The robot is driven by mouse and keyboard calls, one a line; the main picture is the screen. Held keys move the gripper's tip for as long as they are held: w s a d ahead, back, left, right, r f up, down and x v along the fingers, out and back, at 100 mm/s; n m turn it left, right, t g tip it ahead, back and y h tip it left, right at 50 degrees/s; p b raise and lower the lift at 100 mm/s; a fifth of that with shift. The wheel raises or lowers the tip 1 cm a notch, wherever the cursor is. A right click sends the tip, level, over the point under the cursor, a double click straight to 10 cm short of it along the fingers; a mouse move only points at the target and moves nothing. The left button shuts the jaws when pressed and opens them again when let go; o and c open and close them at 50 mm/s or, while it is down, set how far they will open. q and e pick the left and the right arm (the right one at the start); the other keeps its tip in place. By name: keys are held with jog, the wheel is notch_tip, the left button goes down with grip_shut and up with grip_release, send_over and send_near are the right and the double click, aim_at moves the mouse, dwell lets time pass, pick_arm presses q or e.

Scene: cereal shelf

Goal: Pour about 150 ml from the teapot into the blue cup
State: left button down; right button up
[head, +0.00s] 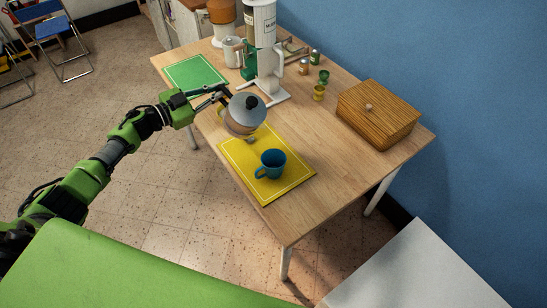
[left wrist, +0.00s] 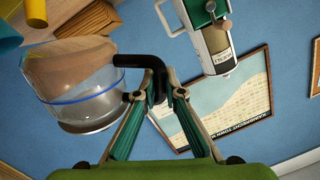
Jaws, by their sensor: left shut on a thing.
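The teapot (head: 238,124) has a clear body, a grey lid with a black knob, and a black handle. It is held above the far part of the yellow mat and looks tilted, its spout side towards the blue cup (head: 270,164). The cup stands upright on the mat, apart from the teapot. My left gripper (head: 222,94) is shut on the teapot's handle. In the left wrist view, the gripper (left wrist: 163,95) closes on the black handle beside the clear teapot body (left wrist: 78,88). I cannot see any stream, and the cup's contents are too small to tell. My right gripper is out of view.
The yellow mat (head: 292,182) lies at the table's near left edge. A wooden box (head: 378,115) stands right. The near right table is clear.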

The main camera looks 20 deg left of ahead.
aim_at(227, 90)
pick_arm(q)
jog(key=shift+w+d+r, duration=0.15)
jog(key=shift+r, duration=0.05)
jog(key=shift+s+d+r, duration=0.1)
jog(key=shift+s, duration=0.1)
jog(key=shift+w+d+m+p, duration=0.1)
jog(key=shift+m+p, duration=0.2)
jog(key=shift+d, duration=0.25)
dwell(0.5)
jog(key=shift+s+d+r+m+p, duration=0.1)
jog(key=shift+s+r+m+p, duration=0.05)
jog(key=shift+s+m+p, duration=0.15)
jog(key=shift+d, duration=0.35)
dwell(0.4)
jog(key=shift+s+d+r+m+y+p, duration=0.35)
jog(key=shift+d+r+m+p, duration=0.3)
jog(key=shift+d+m+p, duration=0.35)
dwell(4.5)
